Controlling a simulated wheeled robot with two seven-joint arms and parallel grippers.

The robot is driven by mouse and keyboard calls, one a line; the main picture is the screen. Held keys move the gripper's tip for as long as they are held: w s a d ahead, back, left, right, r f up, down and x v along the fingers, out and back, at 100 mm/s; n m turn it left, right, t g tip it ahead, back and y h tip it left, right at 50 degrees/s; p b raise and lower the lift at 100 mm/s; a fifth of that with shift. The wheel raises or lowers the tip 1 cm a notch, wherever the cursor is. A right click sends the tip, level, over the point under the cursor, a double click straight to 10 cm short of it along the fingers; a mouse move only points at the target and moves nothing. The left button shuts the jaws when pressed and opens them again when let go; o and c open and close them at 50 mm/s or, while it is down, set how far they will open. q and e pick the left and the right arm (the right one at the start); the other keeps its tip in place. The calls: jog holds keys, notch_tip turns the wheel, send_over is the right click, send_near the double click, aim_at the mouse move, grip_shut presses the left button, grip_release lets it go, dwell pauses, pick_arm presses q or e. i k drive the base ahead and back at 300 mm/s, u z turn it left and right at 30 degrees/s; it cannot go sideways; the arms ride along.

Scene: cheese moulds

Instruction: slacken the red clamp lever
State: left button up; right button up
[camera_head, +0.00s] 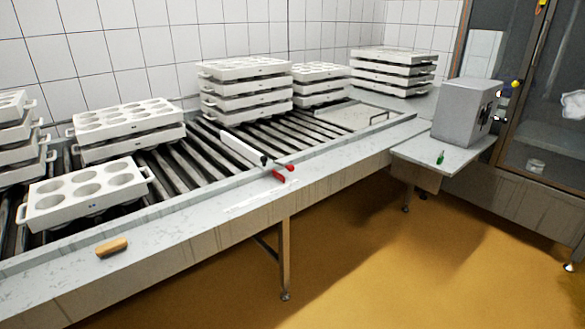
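A small red part, which looks like the clamp lever (278,176), is at the front edge of the roller table, near the middle of the view. Another red tip (291,167) shows just right of it, on a thin dark piece. They sit at the near end of a white bar (241,148) that lies slanted across the rollers. The lever is too small to tell how far it is turned. Neither of my grippers is in view.
Stacks of white moulds (245,88) stand on the roller table (180,175), with a single mould tray (84,193) at front left. A wooden-looking brush or block (111,247) lies on the front ledge. A grey box (466,111) stands at right. The yellow floor (380,255) is clear.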

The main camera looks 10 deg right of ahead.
aim_at(291, 167)
jog(key=z, duration=0.35)
jog(key=i, duration=1.9)
jog(key=u, duration=0.7)
